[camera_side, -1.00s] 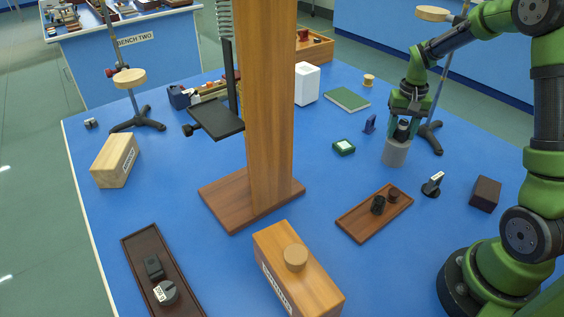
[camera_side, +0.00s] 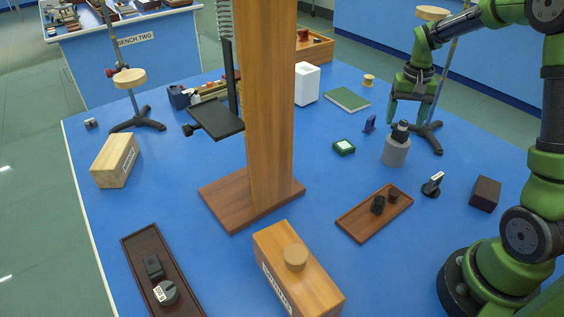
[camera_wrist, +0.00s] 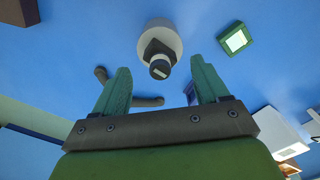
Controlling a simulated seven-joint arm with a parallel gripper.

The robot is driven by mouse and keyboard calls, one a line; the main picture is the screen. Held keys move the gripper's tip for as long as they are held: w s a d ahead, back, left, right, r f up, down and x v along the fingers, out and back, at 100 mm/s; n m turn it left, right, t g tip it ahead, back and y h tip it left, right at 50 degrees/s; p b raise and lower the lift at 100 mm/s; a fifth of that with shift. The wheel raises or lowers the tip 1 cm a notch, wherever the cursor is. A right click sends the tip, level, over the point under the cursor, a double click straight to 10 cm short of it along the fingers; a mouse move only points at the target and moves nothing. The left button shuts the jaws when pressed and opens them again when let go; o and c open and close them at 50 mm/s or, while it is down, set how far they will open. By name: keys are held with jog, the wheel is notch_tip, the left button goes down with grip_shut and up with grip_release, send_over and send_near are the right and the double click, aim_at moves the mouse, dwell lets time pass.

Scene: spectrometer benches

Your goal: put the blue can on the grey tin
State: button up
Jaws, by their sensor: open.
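The grey tin (camera_side: 396,153) stands upright on the blue bench at the right in the side view. In the wrist view its pale round top (camera_wrist: 165,33) shows. A small near-black piece with a pale mark (camera_side: 401,131) sits on the tin's top, and it also shows in the wrist view (camera_wrist: 159,66). It looks dark rather than clearly blue, so I cannot tell its colour for certain. My gripper (camera_side: 405,113) is open and empty, just above and behind this piece. In the wrist view the fingers (camera_wrist: 160,82) are spread, clear of it.
A retort stand (camera_side: 431,132) rises behind the tin. A small green box (camera_side: 344,147) and a dark blue clip-like item (camera_side: 370,123) are to its left. A brown tray (camera_side: 358,222) holds two dark pieces in front. A tall wooden column (camera_side: 268,100) stands mid-bench.

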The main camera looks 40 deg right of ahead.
aim_at(404, 122)
notch_tip(404, 122, up, 7)
jog(key=shift+r, duration=0.15)
jog(key=s+a+r+n+t, duration=0.1)
jog(key=s+a+t, duration=0.1)
jog(key=s+a, duration=0.2)
jog(key=s+a+r+n+t+y, duration=0.1)
jog(key=s+a, duration=0.3)
jog(key=a, duration=0.7)
jog(key=s+a+r+n+t+y, duration=0.1)
jog(key=s+a+r+n+t, duration=0.1)
jog(key=a, duration=0.5)
jog(key=s+n+t, duration=0.1)
jog(key=s+t, duration=0.1)
jog(key=s, duration=0.1)
jog(key=shift+a+r, duration=0.15)
jog(key=shift+r, duration=0.25)
